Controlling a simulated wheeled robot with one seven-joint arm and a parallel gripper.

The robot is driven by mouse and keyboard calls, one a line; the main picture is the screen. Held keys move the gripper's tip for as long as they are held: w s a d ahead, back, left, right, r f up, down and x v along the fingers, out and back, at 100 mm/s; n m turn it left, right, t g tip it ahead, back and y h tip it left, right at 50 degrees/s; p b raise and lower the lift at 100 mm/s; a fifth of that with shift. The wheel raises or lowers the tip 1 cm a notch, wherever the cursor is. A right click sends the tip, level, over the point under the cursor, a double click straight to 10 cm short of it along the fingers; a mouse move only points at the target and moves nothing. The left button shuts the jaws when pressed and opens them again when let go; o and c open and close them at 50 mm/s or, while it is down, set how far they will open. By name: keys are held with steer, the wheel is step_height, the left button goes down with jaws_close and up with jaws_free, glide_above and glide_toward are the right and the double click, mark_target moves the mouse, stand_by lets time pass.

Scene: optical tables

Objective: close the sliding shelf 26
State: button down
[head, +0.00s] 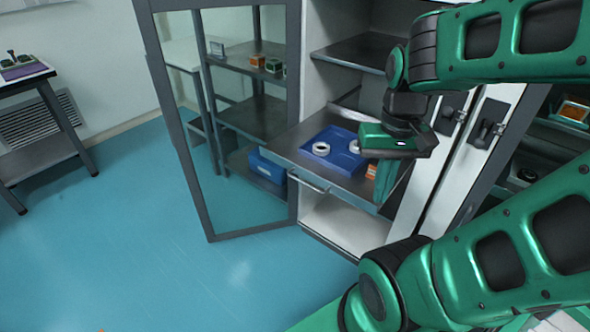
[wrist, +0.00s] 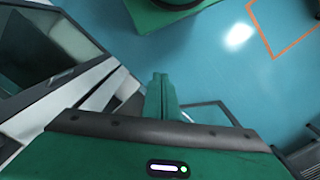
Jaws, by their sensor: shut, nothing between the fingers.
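The sliding shelf (head: 283,150) is pulled out of the white cabinet at its lower opening, with a bar handle (head: 308,182) on its front edge. A blue tray (head: 345,166) with white rings lies on it, and a small orange box sits at its right. My gripper (head: 384,185) is in front of the shelf's right part in the head view and hides some of it. In the wrist view the fingers (wrist: 160,90) are together and hold nothing. I cannot tell whether they touch the shelf.
A framed glass door (head: 183,130) stands open left of the shelf. A fixed shelf (head: 355,52) is above it. White doors with dark latches (head: 487,125) are at the right. A dark table (head: 40,150) stands far left. Blue floor (head: 120,240) is clear at the left front.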

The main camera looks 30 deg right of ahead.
steer(key=n+t+h, duration=0.2)
steer(key=n+h, duration=0.2)
steer(key=n, duration=2.4)
glide_toward(298, 169)
steer(key=f, duration=0.2)
steer(key=d+f, duration=0.1)
steer(key=f, duration=0.1)
steer(key=s+f, duration=0.1)
steer(key=f, duration=0.1)
steer(key=shift+s+d+f, duration=0.1)
steer(key=shift+d+f, duration=0.3)
